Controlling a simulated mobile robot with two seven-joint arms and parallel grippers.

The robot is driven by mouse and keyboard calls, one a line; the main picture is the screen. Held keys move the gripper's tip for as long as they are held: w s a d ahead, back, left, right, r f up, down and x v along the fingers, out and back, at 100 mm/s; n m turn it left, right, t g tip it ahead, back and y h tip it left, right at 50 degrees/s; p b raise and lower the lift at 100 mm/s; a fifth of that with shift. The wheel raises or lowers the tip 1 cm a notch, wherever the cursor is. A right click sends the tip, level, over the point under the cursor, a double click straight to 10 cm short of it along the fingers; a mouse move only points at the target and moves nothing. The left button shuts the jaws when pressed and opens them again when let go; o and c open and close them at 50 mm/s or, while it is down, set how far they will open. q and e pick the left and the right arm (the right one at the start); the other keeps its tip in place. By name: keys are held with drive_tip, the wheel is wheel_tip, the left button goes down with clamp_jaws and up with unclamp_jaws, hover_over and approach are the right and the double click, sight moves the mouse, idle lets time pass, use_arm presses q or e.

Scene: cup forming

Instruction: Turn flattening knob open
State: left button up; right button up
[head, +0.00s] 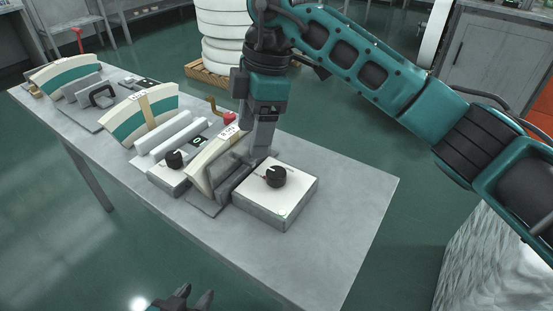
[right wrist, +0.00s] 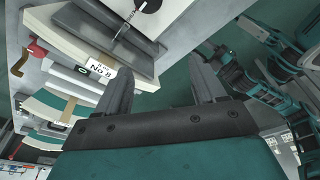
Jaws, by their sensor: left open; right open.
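A round black knob (head: 276,176) sits on top of a white-topped grey box (head: 292,196) near the table's right end. A second black knob (head: 174,158) sits on a smaller white box further left. No readable label shows which one is the flattening knob. My right gripper (head: 262,153) points down just behind and left of the right-hand knob, apart from it. In the right wrist view its jaws (right wrist: 164,88) are spread and empty, with the box (right wrist: 150,18) partly in view at the top. My left gripper (head: 196,297) is open and empty at the bottom edge, below the table.
A grey forming press (head: 215,170) with a curved cream plate stands beside the right-hand box. More curved plates (head: 140,115) and bars fill the table's left part. The table's right end (head: 350,195) is bare. Stacked white rings (head: 225,40) stand on a pallet behind.

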sight(276, 172)
drive_tip(key=w+d+r+m+h, duration=0.1)
drive_tip(key=w+d+m+h, duration=0.1)
drive_tip(key=d, duration=0.2)
drive_tip(key=shift+t, duration=0.3)
drive_tip(key=f+b, duration=0.1)
drive_tip(key=f, duration=1.1)
drive_tip(key=shift+a+f, duration=0.1)
drive_tip(key=shift+a, duration=0.1)
use_arm(q)
drive_tip(key=shift+w+d+f, duration=0.2)
drive_tip(key=shift+w, duration=0.15)
use_arm(e)
drive_tip(key=shift+c, duration=0.4)
drive_tip(key=c, duration=1)
